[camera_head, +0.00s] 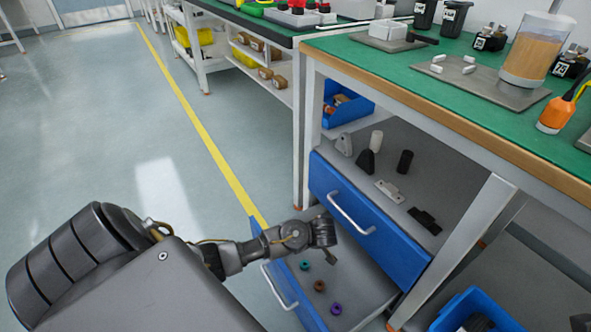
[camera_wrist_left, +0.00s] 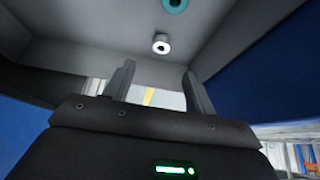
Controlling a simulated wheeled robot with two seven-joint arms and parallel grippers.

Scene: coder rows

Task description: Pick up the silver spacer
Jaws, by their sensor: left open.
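The silver spacer (camera_wrist_left: 161,44) is a short pale ring with a dark hole, lying on the grey floor of the open lower drawer (camera_head: 352,292). In the left wrist view it is just beyond my left gripper (camera_wrist_left: 159,85), roughly centred between the two fingers and apart from them. The gripper is open and empty. In the head view my left gripper (camera_head: 331,258) hangs over the drawer's far part, and I cannot make out the silver spacer there. A teal spacer (camera_head: 305,265), a brown spacer (camera_head: 320,286) and a purple spacer (camera_head: 336,308) lie in the drawer.
A blue-fronted upper drawer (camera_head: 370,240) with a bar handle holds grey, white and black parts, close beside my gripper. The green-topped bench (camera_head: 420,75) stands above. A blue bin (camera_head: 440,320) is at bottom right. Open floor lies to the left.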

